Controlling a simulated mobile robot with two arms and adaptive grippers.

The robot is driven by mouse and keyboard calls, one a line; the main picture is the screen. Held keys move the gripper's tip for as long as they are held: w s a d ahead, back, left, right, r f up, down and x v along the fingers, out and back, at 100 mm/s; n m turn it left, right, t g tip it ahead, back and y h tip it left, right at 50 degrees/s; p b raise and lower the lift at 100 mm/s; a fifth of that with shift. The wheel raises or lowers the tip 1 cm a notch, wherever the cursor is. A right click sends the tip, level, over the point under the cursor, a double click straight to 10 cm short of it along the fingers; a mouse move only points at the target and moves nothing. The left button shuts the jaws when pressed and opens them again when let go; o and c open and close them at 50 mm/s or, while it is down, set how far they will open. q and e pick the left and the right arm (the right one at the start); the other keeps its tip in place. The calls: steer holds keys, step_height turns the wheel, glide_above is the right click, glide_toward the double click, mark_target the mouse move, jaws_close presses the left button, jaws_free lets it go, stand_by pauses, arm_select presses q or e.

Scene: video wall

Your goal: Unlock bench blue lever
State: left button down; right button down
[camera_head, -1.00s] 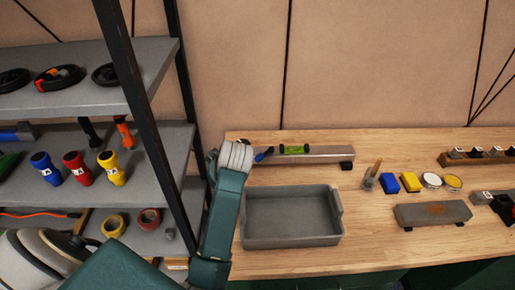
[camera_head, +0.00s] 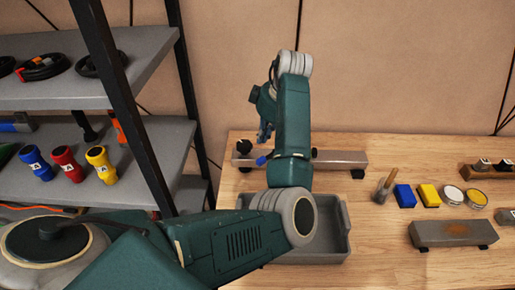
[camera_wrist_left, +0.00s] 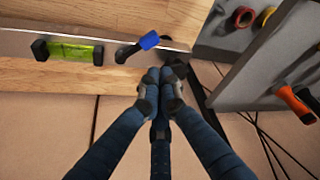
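The blue lever (camera_head: 261,160) has a blue tip on a black arm and sits at the left part of a grey metal bar (camera_head: 340,159) on the wooden bench. In the left wrist view the blue lever (camera_wrist_left: 149,40) lies just beyond the fingertips, apart from them. My left gripper (camera_head: 265,137) is above the bar's left end, beside the lever. In the left wrist view its fingers (camera_wrist_left: 160,78) come together at the tips with nothing between them. A green spirit level (camera_wrist_left: 70,52) sits on the bar; my arm hides it in the head view. My right gripper is not in view.
A grey tray (camera_head: 335,225) stands in front of the bar, partly behind my arm. A brush (camera_head: 383,188), blue block (camera_head: 405,196), yellow block (camera_head: 429,195) and grey stone block (camera_head: 455,233) lie to the right. A shelf (camera_head: 150,150) with several tools stands at left.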

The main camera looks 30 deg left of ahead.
mark_target(268, 157)
arm_select(q)
steer(key=p+x, duration=0.2)
steer(key=x, duration=0.7)
steer(key=shift+a+f, duration=0.15)
steer(key=shift+f, duration=0.2)
